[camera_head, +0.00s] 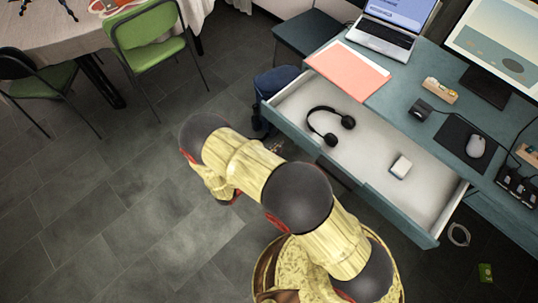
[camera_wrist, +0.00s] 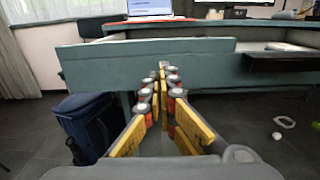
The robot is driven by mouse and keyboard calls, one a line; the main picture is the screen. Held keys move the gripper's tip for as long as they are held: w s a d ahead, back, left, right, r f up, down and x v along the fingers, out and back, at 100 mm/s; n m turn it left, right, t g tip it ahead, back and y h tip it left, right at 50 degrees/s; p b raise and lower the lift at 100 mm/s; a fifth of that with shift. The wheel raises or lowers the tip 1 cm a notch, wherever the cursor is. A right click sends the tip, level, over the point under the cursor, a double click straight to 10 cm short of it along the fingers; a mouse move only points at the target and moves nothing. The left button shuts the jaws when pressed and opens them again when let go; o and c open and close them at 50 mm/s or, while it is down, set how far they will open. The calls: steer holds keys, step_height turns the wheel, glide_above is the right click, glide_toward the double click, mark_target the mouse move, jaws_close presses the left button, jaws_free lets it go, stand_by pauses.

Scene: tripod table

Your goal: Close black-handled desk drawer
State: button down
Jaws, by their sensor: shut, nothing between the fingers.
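The teal desk drawer (camera_head: 430,173) is pulled open in the head view, its pale inside exposed. Its teal front (camera_wrist: 100,62) spans the wrist view. I cannot clearly make out its black handle; a dark strip (camera_wrist: 270,60) shows right of the fingers. In the head view my arm hides most of the gripper and part of the drawer front.
Black headphones (camera_head: 328,124) and a small white item (camera_head: 401,167) lie in the drawer. The desk above holds a laptop (camera_head: 385,35), a coral folder (camera_head: 347,69) and a mouse (camera_head: 475,146).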

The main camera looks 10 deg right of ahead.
mark_target(293, 133)
steer(key=shift+b+x, duration=0.6)
steer(key=shift+x, duration=2)
steer(key=shift+d, duration=0.1)
